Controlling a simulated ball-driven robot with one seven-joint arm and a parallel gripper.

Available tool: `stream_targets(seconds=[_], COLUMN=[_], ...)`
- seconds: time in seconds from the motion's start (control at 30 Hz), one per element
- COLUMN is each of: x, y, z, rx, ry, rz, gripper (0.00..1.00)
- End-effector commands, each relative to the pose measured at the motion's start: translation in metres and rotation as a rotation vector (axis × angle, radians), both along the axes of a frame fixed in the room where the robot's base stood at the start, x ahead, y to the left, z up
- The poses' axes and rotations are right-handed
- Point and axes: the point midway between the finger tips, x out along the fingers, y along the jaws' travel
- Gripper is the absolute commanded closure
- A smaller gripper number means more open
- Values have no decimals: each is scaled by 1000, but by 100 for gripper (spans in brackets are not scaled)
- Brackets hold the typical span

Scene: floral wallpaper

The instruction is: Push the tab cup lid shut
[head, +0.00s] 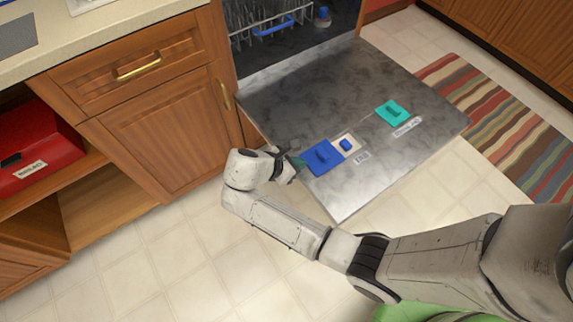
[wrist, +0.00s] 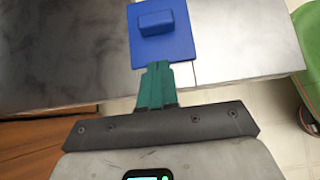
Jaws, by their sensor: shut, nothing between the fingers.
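The tab cup lid (head: 322,158) is a flat blue plate with a raised block, on the open dishwasher door near its left edge. It also shows at the top of the wrist view (wrist: 163,45). Right beside it is a cream cup (head: 348,137) with a blue tab (head: 346,145) in it, uncovered. The label by it (head: 362,157) appears to read TAB. My gripper (head: 299,162) is shut and empty at the lid's left side. In the wrist view its teal fingertips (wrist: 158,66) are at the lid's near edge; I cannot tell whether they touch.
A teal lid (head: 392,112) labelled RINSE AID (head: 407,127) lies farther right on the grey door (head: 300,90). The dishwasher rack (head: 270,28) is behind it. Wooden cabinets (head: 160,120) stand to the left. A striped rug (head: 500,115) lies to the right.

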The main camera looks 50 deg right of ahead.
Motion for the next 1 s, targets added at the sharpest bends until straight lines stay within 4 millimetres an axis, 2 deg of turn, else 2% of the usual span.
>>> stream_targets(seconds=[0.07, 0.3, 0.83, 1.0], x=[-4, -12, -14, -20], y=[-11, -40, -48, -70], z=[-13, -8, -6, -1], rx=[-1, 1, 0, 0], ry=[2, -2, -1, 0], rz=[-3, -3, -1, -5], gripper=[100, 100, 100, 100])
